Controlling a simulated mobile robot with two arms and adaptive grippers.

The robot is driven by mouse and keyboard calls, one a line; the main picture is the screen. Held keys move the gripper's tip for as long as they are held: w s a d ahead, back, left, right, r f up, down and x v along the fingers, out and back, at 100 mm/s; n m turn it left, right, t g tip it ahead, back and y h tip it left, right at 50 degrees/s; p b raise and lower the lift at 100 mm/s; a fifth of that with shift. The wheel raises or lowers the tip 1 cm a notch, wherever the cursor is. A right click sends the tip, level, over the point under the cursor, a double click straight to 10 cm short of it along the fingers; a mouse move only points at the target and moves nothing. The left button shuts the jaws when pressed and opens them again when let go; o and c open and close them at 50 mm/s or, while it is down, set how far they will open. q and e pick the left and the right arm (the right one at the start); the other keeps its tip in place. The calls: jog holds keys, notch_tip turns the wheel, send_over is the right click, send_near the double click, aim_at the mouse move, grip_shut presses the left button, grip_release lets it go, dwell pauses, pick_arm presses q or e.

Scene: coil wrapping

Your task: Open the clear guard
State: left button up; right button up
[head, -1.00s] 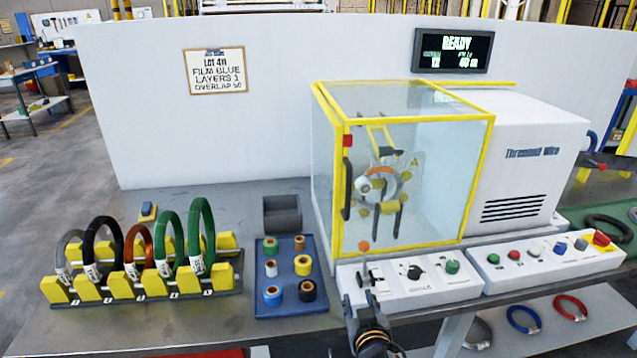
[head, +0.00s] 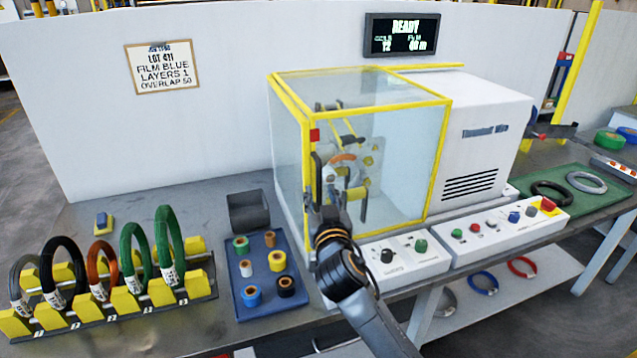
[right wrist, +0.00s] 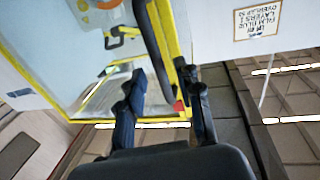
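The clear guard (head: 400,150) is a see-through box with yellow edges and looks closed over the wrapping head (head: 345,175). Its dark upright handle (head: 316,175) is at the front left edge, partly hidden by my right gripper (head: 326,192). In the right wrist view the guard panel (right wrist: 60,50) is at the left. The dark handle (right wrist: 158,45) reaches down toward the space between the parted fingers of my right gripper (right wrist: 163,92). The fingers look open; I cannot tell whether they touch the handle. My left gripper is not in view.
Control panels (head: 405,256) with knobs and buttons stand below the guard. A blue tray (head: 240,303) of film rolls and a yellow rack (head: 190,290) of coils stand left. A white machine housing (head: 490,110) is right. A display (head: 405,36) reads READY.

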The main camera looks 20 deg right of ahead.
aim_at(320, 189)
jog(key=shift+w+d, duration=0.15)
jog(key=shift+w, duration=0.75)
jog(key=shift+w+d, duration=0.15)
jog(key=shift+w, duration=0.7)
jog(key=shift+c, duration=0.4)
grip_shut()
